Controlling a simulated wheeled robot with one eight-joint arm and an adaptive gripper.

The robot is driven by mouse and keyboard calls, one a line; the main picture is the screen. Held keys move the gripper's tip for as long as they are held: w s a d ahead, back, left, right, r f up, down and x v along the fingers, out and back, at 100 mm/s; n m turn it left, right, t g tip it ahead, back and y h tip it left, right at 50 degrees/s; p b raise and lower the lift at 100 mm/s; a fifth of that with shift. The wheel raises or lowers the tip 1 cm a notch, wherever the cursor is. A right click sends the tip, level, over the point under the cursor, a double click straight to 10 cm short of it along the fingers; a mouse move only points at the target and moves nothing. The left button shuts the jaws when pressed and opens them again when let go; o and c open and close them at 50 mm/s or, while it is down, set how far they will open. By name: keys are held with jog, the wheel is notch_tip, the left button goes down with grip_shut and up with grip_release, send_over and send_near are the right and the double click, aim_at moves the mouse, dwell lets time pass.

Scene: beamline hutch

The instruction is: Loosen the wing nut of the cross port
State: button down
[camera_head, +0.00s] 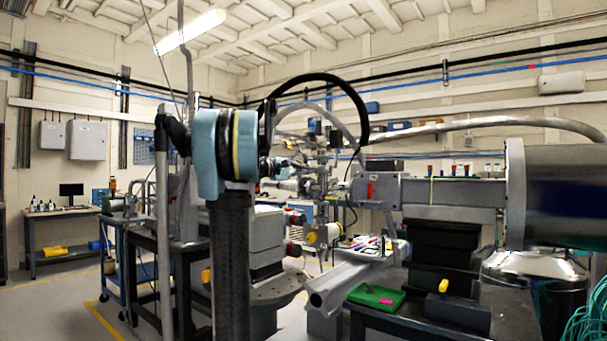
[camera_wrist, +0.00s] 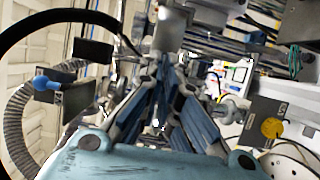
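My gripper (camera_wrist: 169,66) shows in the wrist view with its two blue-padded fingers running forward and drawing close together at the tips. I cannot tell whether the tips touch or have something thin between them. A grey metal cylinder (camera_wrist: 173,28) stands just beyond the tips, and I cannot tell whether they touch it. I cannot make out the wing nut or the cross port for certain in either view. In the head view my arm reaches away toward a cluster of metal beamline fittings (camera_head: 318,185), and my gripper is too small and cluttered there to tell apart.
A yellow knob on a grey block (camera_wrist: 271,128) is right of my gripper. In the head view, a green tray (camera_head: 376,295) lies on the dark right bench, near a metal rail (camera_head: 338,285). A large cylinder (camera_head: 560,190) stands at right. Open floor shows at left.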

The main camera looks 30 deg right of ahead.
jog(key=shift+f, duration=0.1)
jog(key=shift+s+d+f+n+t+h, duration=0.15)
jog(key=shift+n+t+h, duration=0.75)
jog(key=shift+n, duration=2.5)
jog(key=shift+s+a+f+n+t+h, duration=0.1)
jog(key=shift+n+t, duration=1.55)
jog(key=shift+n, duration=1.75)
jog(key=shift+s+d+f+n+t+h, duration=0.15)
jog(key=shift+n+t+h, duration=0.75)
jog(key=shift+n, duration=2.5)
jog(key=shift+t+y, duration=0.4)
jog(key=shift+t, duration=0.15)
jog(key=shift+w, duration=0.1)
jog(key=c, duration=1.8)
grip_release()
jog(key=shift+c, duration=0.2)
